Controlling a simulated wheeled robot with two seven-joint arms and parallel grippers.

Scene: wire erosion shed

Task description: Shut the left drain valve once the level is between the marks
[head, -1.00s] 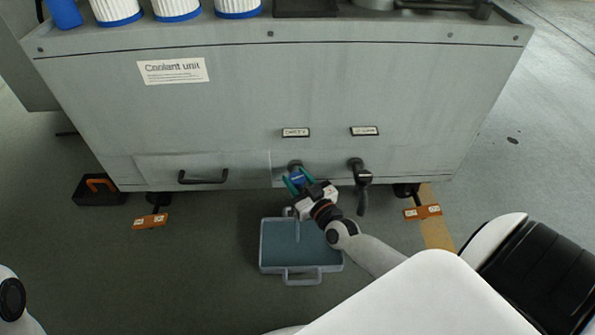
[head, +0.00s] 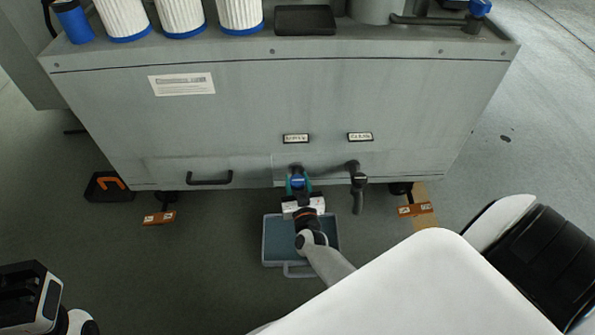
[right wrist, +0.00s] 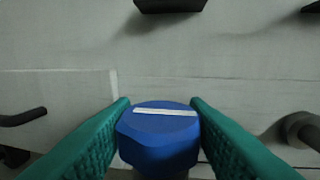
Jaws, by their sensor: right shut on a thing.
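The left drain valve is low on the coolant unit's front; its blue knob (right wrist: 158,140) bears a white line running left to right in the right wrist view. In the head view the knob (head: 297,183) is partly covered. My right gripper (head: 298,190) is shut on it, with green fingers (right wrist: 160,118) on both sides. A shallow grey tray (head: 267,242) with a handle lies on the floor below, holding blue-grey liquid. My arm hides part of it and any stream from the valve. I see no level marks. My left gripper's fingers are not in view.
The dark right valve (head: 358,180) hangs close to the right of my gripper. Two small labels (head: 296,139) (head: 360,137) sit above the valves, too blurred to read. A drawer handle (head: 210,179), a black-orange case (head: 108,186) and orange foot tags (head: 159,218) are near.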

